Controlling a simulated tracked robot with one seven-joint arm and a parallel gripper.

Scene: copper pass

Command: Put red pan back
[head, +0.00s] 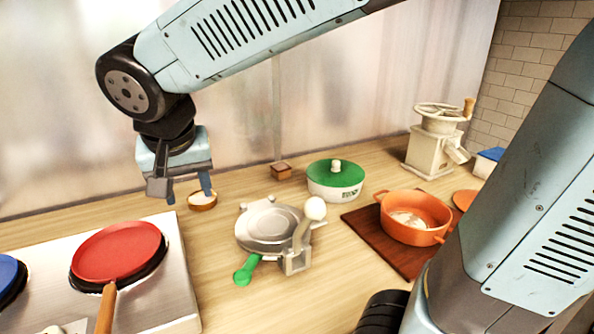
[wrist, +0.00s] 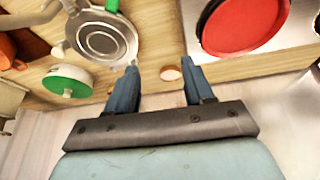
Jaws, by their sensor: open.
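The red pan (head: 117,250) sits on a dark burner of the steel stove at the lower left of the head view. Its wooden handle (head: 106,308) points towards the front edge. The pan also shows at the upper right of the wrist view (wrist: 243,22). My gripper (head: 187,193) is open and empty. It hangs above the back of the counter, to the right of and behind the red pan. In the wrist view its two blue fingers (wrist: 157,86) are apart, with the pan beyond the right finger.
A blue pan (head: 8,277) sits on the stove (head: 165,290) at the left edge. A small round bowl (head: 203,201) stands near my gripper. A metal press (head: 268,228), a green-lidded pot (head: 335,180), an orange pot (head: 414,217) on a brown board and a grinder (head: 436,145) stand to the right.

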